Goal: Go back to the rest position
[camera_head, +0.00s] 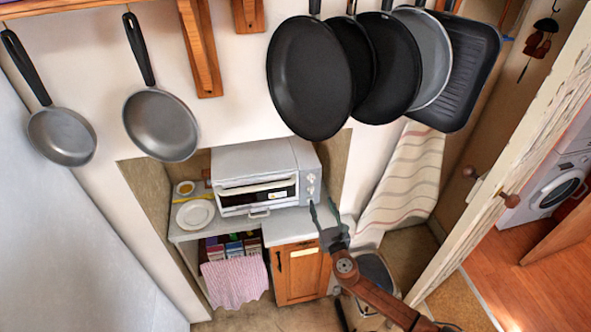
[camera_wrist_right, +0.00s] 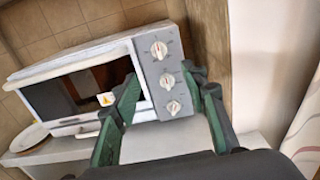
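My right gripper (camera_head: 323,207) is in front of the right side of the white toaster oven (camera_head: 235,163), just below and right of its knobs. Its two fingers are spread apart, with nothing seen between them. In the right wrist view the open fingers of the right gripper (camera_wrist_right: 162,80) frame the oven's knob panel (camera_wrist_right: 147,61). I cannot tell whether a fingertip touches the oven. The oven stands on a light counter (camera_head: 185,235) in an alcove. My left gripper is not in view.
Several dark pans (camera_head: 308,80) hang above the oven, and two grey pans (camera_head: 160,125) hang at left. A plate (camera_head: 195,214) lies left of the oven. A wooden cabinet (camera_head: 300,277) is below. A striped cloth (camera_head: 405,180) and an open door (camera_head: 510,160) are at right.

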